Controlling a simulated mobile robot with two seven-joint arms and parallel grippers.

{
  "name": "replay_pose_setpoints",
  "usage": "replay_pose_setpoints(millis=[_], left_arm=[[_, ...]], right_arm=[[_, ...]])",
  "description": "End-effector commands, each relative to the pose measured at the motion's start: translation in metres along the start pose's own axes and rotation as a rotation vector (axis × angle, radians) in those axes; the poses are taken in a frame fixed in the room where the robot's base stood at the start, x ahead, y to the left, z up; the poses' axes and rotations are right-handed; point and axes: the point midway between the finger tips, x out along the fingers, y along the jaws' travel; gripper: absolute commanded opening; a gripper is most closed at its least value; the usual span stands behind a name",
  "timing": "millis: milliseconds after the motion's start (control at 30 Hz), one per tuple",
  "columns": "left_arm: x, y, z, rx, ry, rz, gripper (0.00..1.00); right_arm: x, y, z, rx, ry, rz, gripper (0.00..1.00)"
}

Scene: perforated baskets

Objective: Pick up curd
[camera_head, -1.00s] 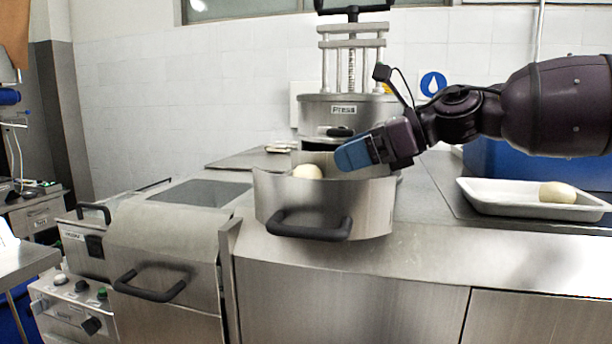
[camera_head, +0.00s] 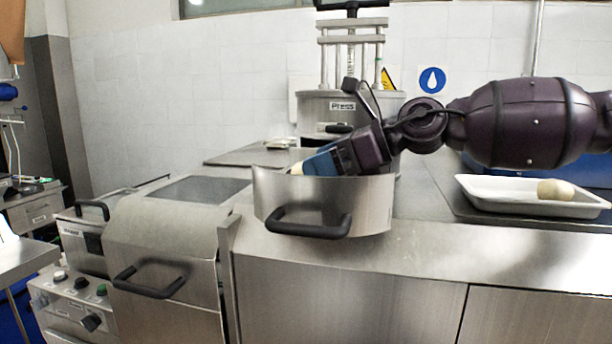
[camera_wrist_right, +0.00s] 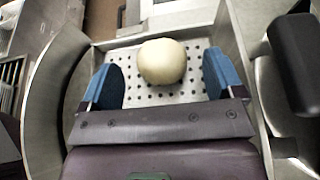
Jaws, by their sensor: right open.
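The curd (camera_wrist_right: 162,61) is a pale, rounded lump resting on the perforated floor of a metal basket. In the right wrist view it lies between the two blue fingers of my right gripper (camera_wrist_right: 163,82), toward their tips, with a gap on both sides. The gripper is open. In the head view my right gripper (camera_head: 310,162) reaches down into the metal basket (camera_head: 360,208) from the right. There only a small pale bit of the curd (camera_head: 297,168) shows at the fingertips; the rest is hidden. My left gripper is not in view.
The basket has a black front handle (camera_head: 308,224) and stands on the steel counter. Behind it is a press (camera_head: 340,108). A white tray (camera_head: 490,198) with another pale lump (camera_head: 556,190) is at right. A lidded steel machine (camera_head: 165,240) stands at left.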

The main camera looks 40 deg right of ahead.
Motion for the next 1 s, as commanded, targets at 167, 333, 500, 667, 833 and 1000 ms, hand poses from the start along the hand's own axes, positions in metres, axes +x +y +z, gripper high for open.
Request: replay_pose_setpoints(millis=[167, 333, 500, 667, 833, 1000], left_arm=[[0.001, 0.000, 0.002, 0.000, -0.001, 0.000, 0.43], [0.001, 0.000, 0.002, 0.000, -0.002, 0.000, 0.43], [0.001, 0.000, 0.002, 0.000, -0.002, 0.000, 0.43], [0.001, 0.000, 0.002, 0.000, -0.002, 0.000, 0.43], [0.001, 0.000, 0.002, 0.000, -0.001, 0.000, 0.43], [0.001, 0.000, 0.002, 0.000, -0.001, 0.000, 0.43]], right_arm=[[0.008, 0.000, -0.001, -0.001, -0.003, 0.001, 0.87], [0.015, 0.000, -0.002, 0.000, -0.004, 0.002, 0.87], [0.024, 0.000, -0.002, -0.001, -0.003, 0.002, 0.87], [0.031, 0.000, -0.002, -0.001, -0.002, 0.000, 0.87], [0.033, 0.000, -0.002, -0.001, -0.001, -0.002, 0.87], [0.033, 0.000, -0.002, 0.000, -0.001, -0.002, 0.87]])
